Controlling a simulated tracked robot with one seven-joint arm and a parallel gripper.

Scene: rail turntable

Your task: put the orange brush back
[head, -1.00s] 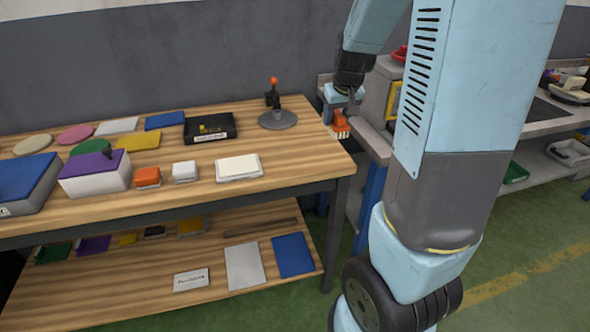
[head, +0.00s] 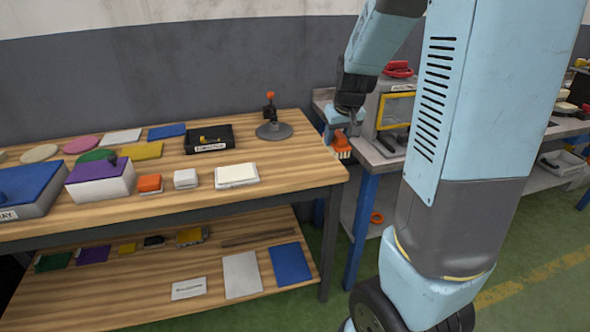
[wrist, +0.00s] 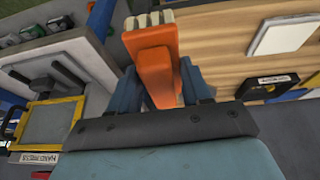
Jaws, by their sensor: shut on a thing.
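The orange brush (head: 341,145) has pale bristles and is held in my gripper (head: 342,128) near the right end of the wooden table. In the wrist view the brush (wrist: 155,60) sits between the two blue fingers of my gripper (wrist: 165,88), which is shut on its handle. Its bristles point away from the wrist. The brush is clear of any surface, off the table's right edge. I cannot tell which spot is the brush's own place.
The wooden table (head: 270,165) carries a grey round stand (head: 273,130), a black tray (head: 209,138), a purple-topped box (head: 100,180) and small blocks. A yellow-framed hand press (head: 396,108) stands on the grey bench to the right. A lower shelf (head: 130,290) holds flat plates.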

